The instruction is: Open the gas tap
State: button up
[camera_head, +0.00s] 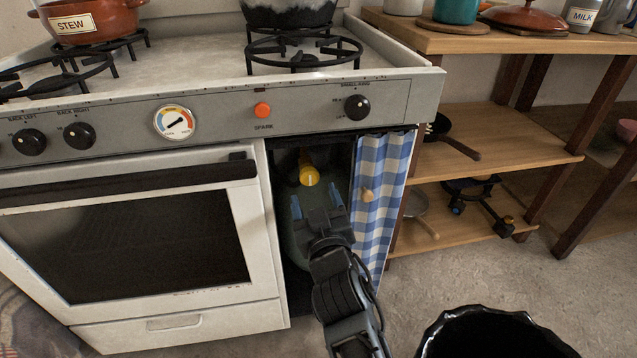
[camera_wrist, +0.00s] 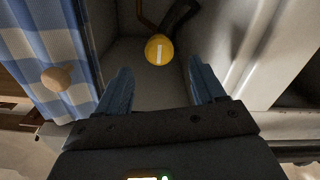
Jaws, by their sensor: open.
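The gas tap is a round yellow knob (camera_head: 309,176) with a white line on it, inside the open compartment at the right of the stove. In the wrist view the knob (camera_wrist: 159,50) is beyond the fingertips and roughly centred between them, with its line close to upright. My gripper (camera_head: 313,200) is at the compartment opening, just below the knob in the head view. Its blue fingers (camera_wrist: 161,78) are spread, with nothing between them. A dark pipe (camera_wrist: 180,15) runs behind the knob. A rounded greenish body (camera_head: 290,222), perhaps a gas bottle, is partly hidden behind my gripper.
A blue-checked curtain (camera_head: 378,190) with a wooden knob (camera_head: 367,195) hangs at the compartment's right. The white oven door (camera_head: 258,235) bounds its left. Wooden shelves (camera_head: 490,140) stand at right; a black bin (camera_head: 490,335) is on the floor.

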aim_at(310, 180)
jog(key=x, duration=0.7)
jog(key=shift+w, duration=0.25)
jog(key=c, duration=1.1)
